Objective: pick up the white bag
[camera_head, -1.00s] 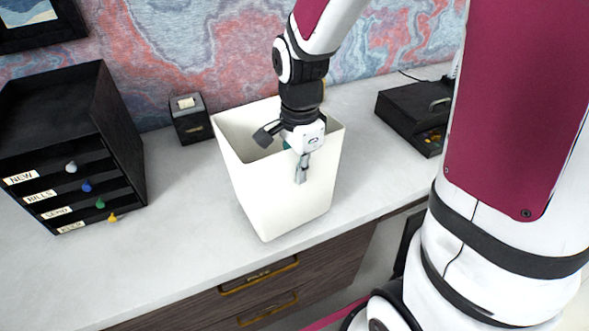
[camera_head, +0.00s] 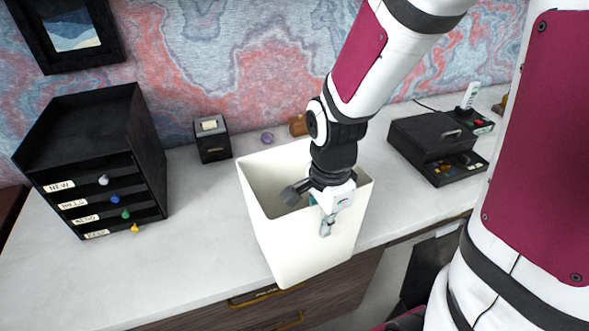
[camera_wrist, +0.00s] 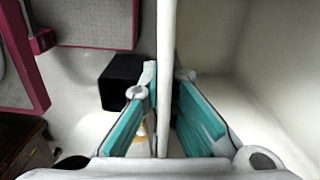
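The white bag (camera_head: 303,243) is an open-topped, tapering, bin-like container. In the head view its lower end overlaps the desk's front edge and the drawer front. I cannot tell how far it is off the desk. My gripper (camera_head: 325,213) is at its right front rim, one finger outside and one inside. In the wrist view the bag's thin wall (camera_wrist: 166,60) runs between the two teal-padded fingers of my gripper (camera_wrist: 166,90), which are closed on it. The bag's inside is mostly hidden in the head view.
A black drawer organiser (camera_head: 90,150) stands at the left. A small black box (camera_head: 212,138) and a purple ball (camera_head: 267,138) are behind the bag. The desk's left front (camera_head: 190,260) is clear.

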